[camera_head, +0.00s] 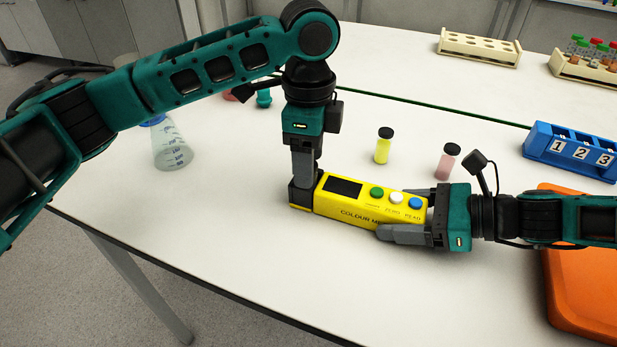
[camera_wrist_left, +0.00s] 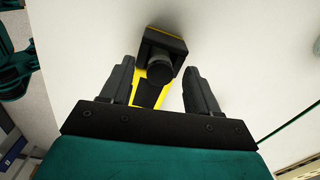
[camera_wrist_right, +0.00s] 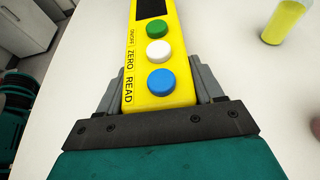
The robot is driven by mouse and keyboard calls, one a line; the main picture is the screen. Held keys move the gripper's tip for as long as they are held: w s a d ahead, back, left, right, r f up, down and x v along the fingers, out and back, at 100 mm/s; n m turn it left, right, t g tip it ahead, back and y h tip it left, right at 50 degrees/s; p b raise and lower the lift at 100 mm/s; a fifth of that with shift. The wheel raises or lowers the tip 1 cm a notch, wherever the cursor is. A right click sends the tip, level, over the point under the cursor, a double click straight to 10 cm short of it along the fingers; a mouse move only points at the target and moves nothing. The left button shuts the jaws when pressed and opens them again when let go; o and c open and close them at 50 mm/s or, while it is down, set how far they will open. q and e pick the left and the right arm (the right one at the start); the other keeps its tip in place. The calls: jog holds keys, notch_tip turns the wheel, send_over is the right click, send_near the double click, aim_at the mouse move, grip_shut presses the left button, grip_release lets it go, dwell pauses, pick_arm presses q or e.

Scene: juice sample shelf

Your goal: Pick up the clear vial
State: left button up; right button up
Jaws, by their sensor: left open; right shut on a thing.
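The yellow colour meter (camera_head: 334,207) lies on the white table with its screen and green, white and blue buttons up. My right gripper (camera_head: 402,212) is shut on its right end, and the right wrist view shows the fingers along both sides of the meter (camera_wrist_right: 140,88). My left gripper (camera_head: 304,190) points down over the meter's black left end. In the left wrist view, a round black cap (camera_wrist_left: 160,68) at that end sits between the open fingers. Any vial body under the cap is hidden, so I cannot tell whether it is clear.
A yellow vial (camera_head: 383,148) and a pink vial (camera_head: 447,163) stand behind the meter. A blue numbered rack (camera_head: 568,154) and an orange tray (camera_head: 572,270) are at the right. A flask (camera_head: 170,147) stands at the left. The front table is clear.

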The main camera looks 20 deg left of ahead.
pick_arm(q)
jog(key=shift+c, duration=0.4)
grip_shut()
jog(key=shift+r, duration=0.15)
notch_tip(320, 180, up, 10)
dwell(0.3)
pick_arm(e)
jog(key=o, duration=1.4)
